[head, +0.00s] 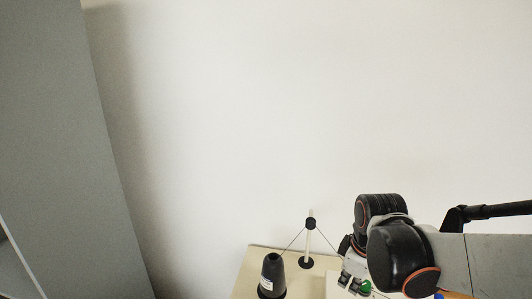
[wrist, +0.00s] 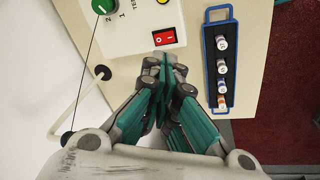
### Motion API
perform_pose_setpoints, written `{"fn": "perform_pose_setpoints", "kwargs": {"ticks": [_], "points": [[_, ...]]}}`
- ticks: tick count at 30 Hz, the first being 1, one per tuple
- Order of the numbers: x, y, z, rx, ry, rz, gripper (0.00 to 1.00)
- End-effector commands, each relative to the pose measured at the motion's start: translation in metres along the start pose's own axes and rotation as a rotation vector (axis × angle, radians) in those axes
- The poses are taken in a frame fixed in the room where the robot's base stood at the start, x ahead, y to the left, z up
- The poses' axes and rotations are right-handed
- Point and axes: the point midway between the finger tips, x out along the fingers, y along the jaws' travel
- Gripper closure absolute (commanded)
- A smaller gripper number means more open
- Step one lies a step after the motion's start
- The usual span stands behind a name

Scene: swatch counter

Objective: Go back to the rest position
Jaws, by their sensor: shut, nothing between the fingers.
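My gripper (head: 350,284) is at the bottom right of the head view, low over the pale counter and partly cut by my arm. In the wrist view my gripper (wrist: 167,72) has its teal fingers drawn together with nothing between them. The fingertips appear just below a red rocker switch (wrist: 165,37) on a cream panel (wrist: 137,42). I cannot tell whether they touch the panel.
A green knob (wrist: 104,6) is at the panel's top left. A blue rack (wrist: 221,95) of several small vials lies right. A black cone (head: 272,276) and a thin white post (head: 308,240) stand on the counter (head: 252,262). A grey cabinet (head: 60,130) is left.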

Motion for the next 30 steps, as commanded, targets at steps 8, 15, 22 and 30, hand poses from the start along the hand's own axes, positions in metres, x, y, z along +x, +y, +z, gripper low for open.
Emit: {"fn": "perform_pose_setpoints", "kwargs": {"ticks": [8,15,22,30], "points": [[-0.031,-0.026,0.021,0.313,0.106,0.098,1.00],[-0.046,-0.051,0.040,0.586,0.223,0.156,1.00],[-0.051,-0.070,0.055,0.801,0.332,0.181,1.00],[-0.053,-0.076,0.060,0.892,0.381,0.184,1.00]]}}
